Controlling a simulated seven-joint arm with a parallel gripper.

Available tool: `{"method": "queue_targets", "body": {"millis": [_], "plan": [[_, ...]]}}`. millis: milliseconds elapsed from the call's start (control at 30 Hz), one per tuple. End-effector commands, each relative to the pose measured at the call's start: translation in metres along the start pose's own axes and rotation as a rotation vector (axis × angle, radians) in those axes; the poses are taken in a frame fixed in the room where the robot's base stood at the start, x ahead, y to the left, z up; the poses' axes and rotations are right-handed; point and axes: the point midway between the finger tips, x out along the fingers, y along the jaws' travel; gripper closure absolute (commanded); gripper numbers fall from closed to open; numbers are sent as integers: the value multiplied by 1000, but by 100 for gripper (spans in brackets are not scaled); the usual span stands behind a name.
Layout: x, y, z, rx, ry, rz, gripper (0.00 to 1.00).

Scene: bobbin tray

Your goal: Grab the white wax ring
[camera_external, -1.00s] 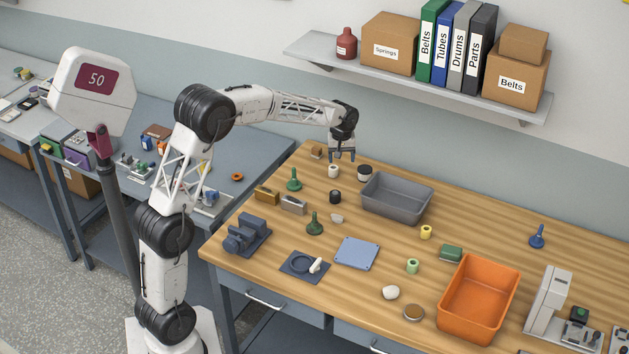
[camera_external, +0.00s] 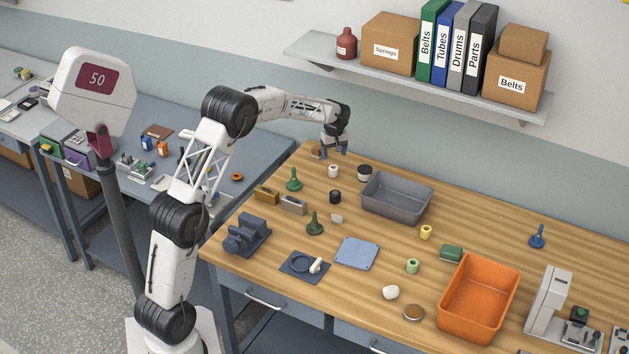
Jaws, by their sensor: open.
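A small white ring (camera_external: 333,171), like a short cylinder, stands on the wooden table near its far left edge; it looks like the white wax ring. My gripper (camera_external: 334,152) is above and slightly behind it in the picture, pointing down, with its fingers apart and nothing between them. A gap shows between the fingertips and the ring. The exact height is hard to judge from this single view.
A black-lidded jar (camera_external: 365,173), a black ring (camera_external: 335,197) and a brown piece (camera_external: 316,152) stand close by. A grey tray (camera_external: 396,198) lies to the right, a green-handled tool (camera_external: 294,180) to the left. An orange bin (camera_external: 479,299) is at front right.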

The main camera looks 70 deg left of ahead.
Motion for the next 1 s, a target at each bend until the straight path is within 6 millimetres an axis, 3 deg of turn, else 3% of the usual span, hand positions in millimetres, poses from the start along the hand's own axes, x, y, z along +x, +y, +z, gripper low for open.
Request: {"method": "queue_targets", "body": {"millis": [433,833,1000], "plan": [[24,0,1,1,0,0,28],[27,0,1,1,0,0,28],[38,-1,2,1,0,-1,28]]}}
